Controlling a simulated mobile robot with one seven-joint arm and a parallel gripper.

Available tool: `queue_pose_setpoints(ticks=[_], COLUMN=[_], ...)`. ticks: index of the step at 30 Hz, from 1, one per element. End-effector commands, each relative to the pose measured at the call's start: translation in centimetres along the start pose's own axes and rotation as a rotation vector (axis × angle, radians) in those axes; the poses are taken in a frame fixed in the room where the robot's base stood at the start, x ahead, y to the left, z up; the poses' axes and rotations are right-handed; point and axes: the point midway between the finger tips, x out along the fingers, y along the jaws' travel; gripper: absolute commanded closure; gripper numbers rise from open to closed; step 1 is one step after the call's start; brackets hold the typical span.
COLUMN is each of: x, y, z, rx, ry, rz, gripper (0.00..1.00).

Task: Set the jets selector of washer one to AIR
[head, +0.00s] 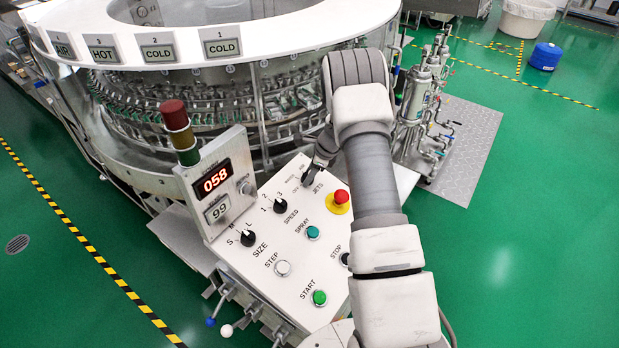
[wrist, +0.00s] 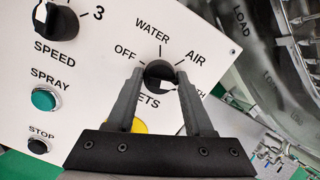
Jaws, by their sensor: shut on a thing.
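The black jets selector knob (wrist: 160,72) sits on the white control panel (head: 262,262), with OFF, WATER and AIR printed around it and a fourth label partly hidden by a finger. My gripper (wrist: 160,76) is shut on this knob, one finger on each side. In the head view my gripper (head: 318,160) is at the panel's upper right, just above the word JETS, and largely hides the knob.
The red emergency button (head: 341,197) on its yellow base is close below the gripper. The speed knob (head: 280,206) and green spray button (head: 312,232) are nearby. The round washer (head: 200,110) stands behind the panel, with pipes (head: 428,95) at right.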

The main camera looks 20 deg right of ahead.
Motion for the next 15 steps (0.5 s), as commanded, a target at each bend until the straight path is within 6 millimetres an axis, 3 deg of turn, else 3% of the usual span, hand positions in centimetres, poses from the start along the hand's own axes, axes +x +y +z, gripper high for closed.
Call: queue_pose_setpoints(ticks=[15], x=[0.31], y=[-0.02], z=[-0.18], rx=[-0.468], ry=[0.000], rz=[0.063], gripper=[1.00])
